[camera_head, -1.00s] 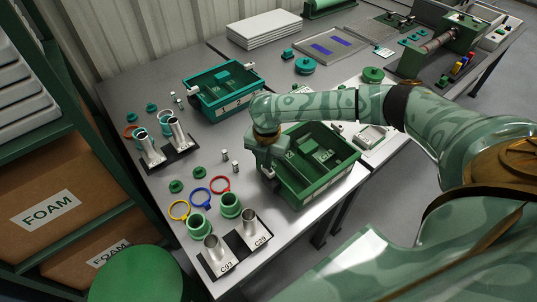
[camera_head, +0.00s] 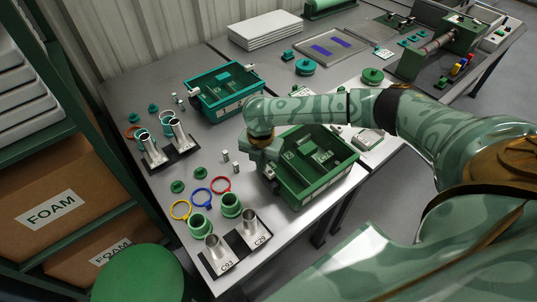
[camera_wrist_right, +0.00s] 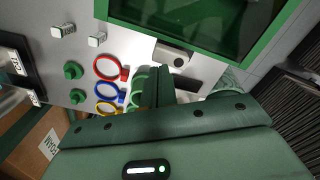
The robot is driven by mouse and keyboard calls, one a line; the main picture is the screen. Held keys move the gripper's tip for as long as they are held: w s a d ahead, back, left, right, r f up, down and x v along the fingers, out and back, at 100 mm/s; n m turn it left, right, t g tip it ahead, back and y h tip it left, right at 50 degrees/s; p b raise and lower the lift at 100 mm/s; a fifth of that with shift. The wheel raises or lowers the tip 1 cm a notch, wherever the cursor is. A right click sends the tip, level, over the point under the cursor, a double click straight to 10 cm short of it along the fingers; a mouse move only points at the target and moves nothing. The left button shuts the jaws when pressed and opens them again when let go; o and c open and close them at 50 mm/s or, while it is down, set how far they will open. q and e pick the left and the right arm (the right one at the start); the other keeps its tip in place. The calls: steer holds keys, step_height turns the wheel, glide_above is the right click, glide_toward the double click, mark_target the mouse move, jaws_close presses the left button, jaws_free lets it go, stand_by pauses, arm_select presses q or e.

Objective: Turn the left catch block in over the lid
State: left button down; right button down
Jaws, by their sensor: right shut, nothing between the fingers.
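The green crate (camera_head: 318,192) stands near the front right edge of the bench. In the right wrist view its bright green rim (camera_wrist_right: 205,58) surrounds a dark interior. A small grey catch block (camera_wrist_right: 172,54) with a dark hole sits along the outer side of that rim. My right gripper (camera_wrist_right: 155,75) points down beside this block, its two green fingers together and empty. A small gap seems to show between fingertips and block; contact cannot be told. In the head view my wrist largely hides this side. I cannot make out a separate lid. My left gripper is out of view.
A teal crate (camera_head: 226,101) stands farther back. Red (camera_head: 220,185), blue (camera_head: 201,198) and yellow (camera_head: 180,209) rings, green cups (camera_head: 231,205) and metal cylinders (camera_head: 249,224) stand left of the green crate. A small clear strip of bench separates them.

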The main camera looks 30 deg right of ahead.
steer(key=shift+a, duration=0.6)
steer(key=shift+f, duration=0.1)
steer(key=shift+w+f, duration=0.1)
steer(key=shift+f, duration=0.6)
steer(key=shift+d, duration=0.25)
